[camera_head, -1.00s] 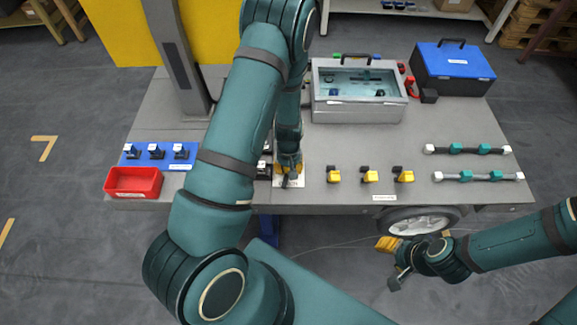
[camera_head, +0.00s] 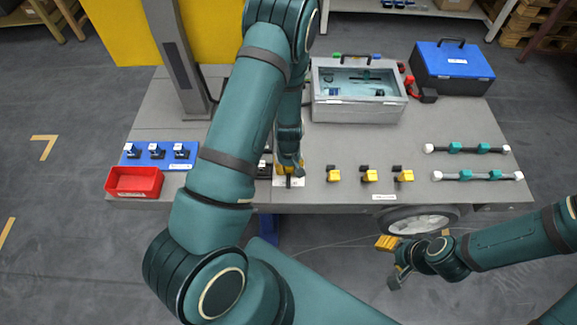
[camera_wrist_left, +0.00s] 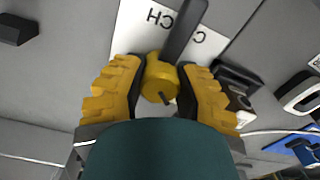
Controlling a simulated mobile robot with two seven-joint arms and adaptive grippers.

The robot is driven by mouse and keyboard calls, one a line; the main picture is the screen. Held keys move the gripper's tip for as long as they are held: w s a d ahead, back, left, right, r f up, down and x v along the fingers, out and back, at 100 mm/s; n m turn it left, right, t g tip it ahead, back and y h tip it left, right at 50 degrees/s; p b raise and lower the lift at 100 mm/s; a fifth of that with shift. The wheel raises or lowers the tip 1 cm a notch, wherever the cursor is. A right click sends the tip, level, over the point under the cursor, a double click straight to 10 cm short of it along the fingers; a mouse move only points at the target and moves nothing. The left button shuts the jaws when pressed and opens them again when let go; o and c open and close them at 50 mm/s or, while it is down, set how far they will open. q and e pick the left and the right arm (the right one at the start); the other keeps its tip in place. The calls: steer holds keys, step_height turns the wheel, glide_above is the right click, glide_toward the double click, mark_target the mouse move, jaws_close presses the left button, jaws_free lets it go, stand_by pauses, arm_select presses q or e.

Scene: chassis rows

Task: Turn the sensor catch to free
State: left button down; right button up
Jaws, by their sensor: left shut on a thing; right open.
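The catch (camera_wrist_left: 160,80) is a yellow round knob with a dark lever, on a white lettered plate (camera_wrist_left: 133,30) at the table's front edge. In the left wrist view the lever points up and slightly right across the plate. My left gripper (camera_wrist_left: 160,92) is shut on the knob, one yellow finger pad on each side. In the head view my left gripper (camera_head: 289,170) stands over the plate and largely hides the knob. My right gripper (camera_head: 392,262) is open and empty, in front of the table by the wheel.
Several yellow-and-black catches (camera_head: 369,175) stand in a row to the right. Two bars with teal clamps (camera_head: 467,149) lie further right. A red tray (camera_head: 134,181) and a blue board (camera_head: 160,155) are at the left. A glass-lidded case (camera_head: 358,95) and blue box (camera_head: 452,72) stand behind.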

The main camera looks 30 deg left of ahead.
arm_select(q)
steer(key=c, duration=0.6)
jaws_free()
steer(key=shift+s, duration=0.1)
steer(key=shift+r, duration=0.2)
step_height(320, 180, up, 12)
steer(key=shift+f, duration=0.2)
